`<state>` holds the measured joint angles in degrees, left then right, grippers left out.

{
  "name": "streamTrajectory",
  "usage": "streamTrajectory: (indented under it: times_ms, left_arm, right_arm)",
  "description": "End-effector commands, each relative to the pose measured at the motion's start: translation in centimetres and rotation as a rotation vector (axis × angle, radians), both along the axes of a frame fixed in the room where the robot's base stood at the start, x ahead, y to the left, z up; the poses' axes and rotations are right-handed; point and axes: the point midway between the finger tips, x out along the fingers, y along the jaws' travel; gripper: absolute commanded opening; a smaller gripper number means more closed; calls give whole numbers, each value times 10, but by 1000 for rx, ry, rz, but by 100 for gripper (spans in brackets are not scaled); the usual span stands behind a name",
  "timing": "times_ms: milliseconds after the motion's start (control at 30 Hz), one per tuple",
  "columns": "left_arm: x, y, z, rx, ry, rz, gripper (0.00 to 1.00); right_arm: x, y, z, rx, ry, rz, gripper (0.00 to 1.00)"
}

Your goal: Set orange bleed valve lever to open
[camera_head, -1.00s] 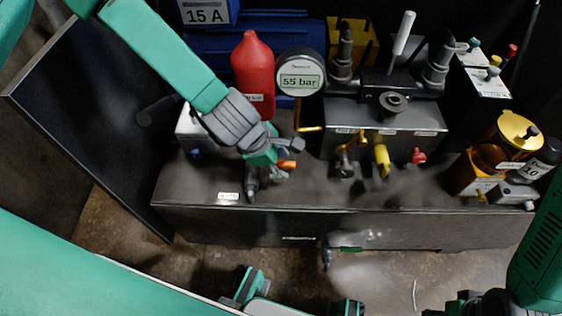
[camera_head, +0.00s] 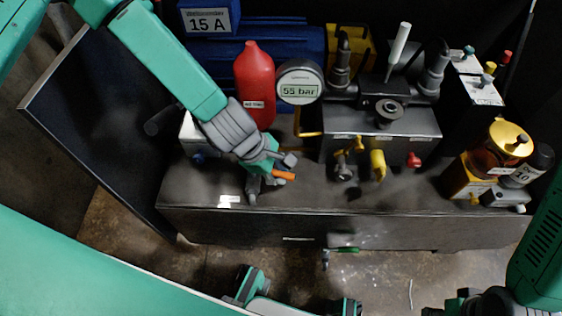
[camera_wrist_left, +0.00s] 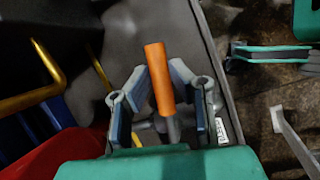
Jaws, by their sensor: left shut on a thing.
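The orange bleed valve lever (camera_head: 284,176) is a slim orange rod near the front left of the dark cabinet top, pointing right in the head view. My left gripper (camera_head: 274,170) reaches down from the left and is shut around it. In the left wrist view the orange lever (camera_wrist_left: 159,78) stands up between the two fingers of my left gripper (camera_wrist_left: 160,98), with its grey stem below. The fingers and wrist hide most of the valve body.
A red bottle (camera_head: 254,85) and a gauge reading 55 bar (camera_head: 299,83) stand behind the lever. A yellow valve handle (camera_head: 377,165) and a red knob (camera_head: 414,160) are to its right. A dark panel (camera_head: 100,120) stands at left. The cabinet's front edge is close.

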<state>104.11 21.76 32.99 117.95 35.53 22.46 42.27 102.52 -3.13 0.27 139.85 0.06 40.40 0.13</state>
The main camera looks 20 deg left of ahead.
Motion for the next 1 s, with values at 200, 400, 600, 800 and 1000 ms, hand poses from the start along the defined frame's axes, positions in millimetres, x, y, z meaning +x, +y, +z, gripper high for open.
streamTrajectory:
  times_ms: [200,400,600,800,1000]
  left_arm:
    - [-14,2,4,3,1,-200,0]
    - [-27,6,4,3,0,-392,0]
    - [-39,12,3,2,0,-583,0]
    - [-50,21,2,3,0,-773,0]
    - [-58,30,2,3,0,-955,0]
  right_arm:
    - [0,0,30,0,0,0,40]
    - [0,0,48,0,0,0,40]
    - [0,0,63,0,0,0,40]
    - [0,0,74,0,0,0,40]
    - [0,0,81,0,0,0,40]
